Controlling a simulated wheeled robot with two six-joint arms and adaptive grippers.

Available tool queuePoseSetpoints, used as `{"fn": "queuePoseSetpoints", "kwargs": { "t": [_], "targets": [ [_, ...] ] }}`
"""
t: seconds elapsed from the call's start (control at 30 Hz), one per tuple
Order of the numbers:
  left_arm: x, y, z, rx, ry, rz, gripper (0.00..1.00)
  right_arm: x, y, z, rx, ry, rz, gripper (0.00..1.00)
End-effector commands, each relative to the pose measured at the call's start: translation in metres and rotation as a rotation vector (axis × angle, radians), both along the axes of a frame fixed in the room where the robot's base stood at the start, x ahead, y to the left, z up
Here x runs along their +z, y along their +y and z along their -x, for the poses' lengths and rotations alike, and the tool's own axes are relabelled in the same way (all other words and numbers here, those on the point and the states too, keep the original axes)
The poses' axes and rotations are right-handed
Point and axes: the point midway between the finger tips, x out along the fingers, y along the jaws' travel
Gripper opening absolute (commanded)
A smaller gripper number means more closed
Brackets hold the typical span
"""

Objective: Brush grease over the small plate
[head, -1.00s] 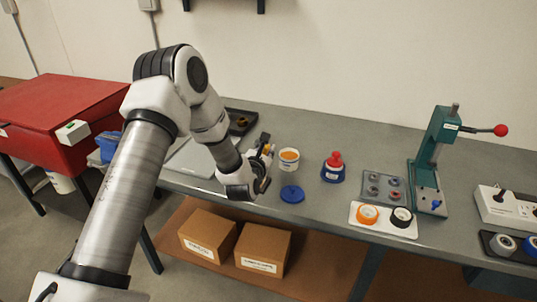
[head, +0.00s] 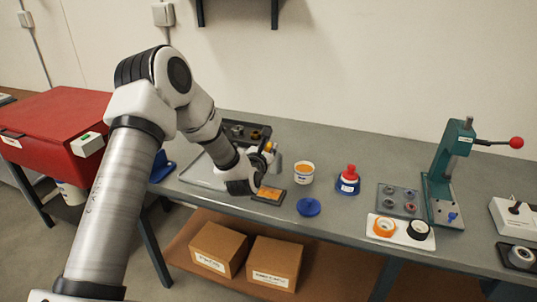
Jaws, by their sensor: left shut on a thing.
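The small plate (head: 266,196) is a dark rectangle at the bench's front edge, with an orange grease-like layer over much of its top. The white grease tub (head: 304,179) stands open to the right, orange inside. Its blue lid (head: 308,207) lies flat in front. My right gripper is not in view.
Farther right are a grey tray of small parts (head: 398,198), a white tray with two rings (head: 402,234) and a green press (head: 443,185). A dark tray (head: 235,141) lies behind my gripper.

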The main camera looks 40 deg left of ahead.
Motion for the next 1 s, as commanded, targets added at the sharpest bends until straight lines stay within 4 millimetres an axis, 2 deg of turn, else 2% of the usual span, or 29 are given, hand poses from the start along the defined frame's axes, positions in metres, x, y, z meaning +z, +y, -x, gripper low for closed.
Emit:
{"fn": "queuePoseSetpoints", "kwargs": {
  "t": [0.1, 0.4, 1.0],
  "targets": [
    [0.013, 0.003, -0.001, 0.003, -0.001, 0.0, 0.0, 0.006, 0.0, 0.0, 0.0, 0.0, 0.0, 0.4],
    [0.036, 0.009, -0.004, 0.008, -0.001, 0.001, 0.0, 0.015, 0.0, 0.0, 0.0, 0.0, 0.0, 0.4],
    [0.039, 0.01, -0.005, 0.009, 0.0, 0.0, 0.0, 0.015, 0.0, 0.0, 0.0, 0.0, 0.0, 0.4]
  ]
}}
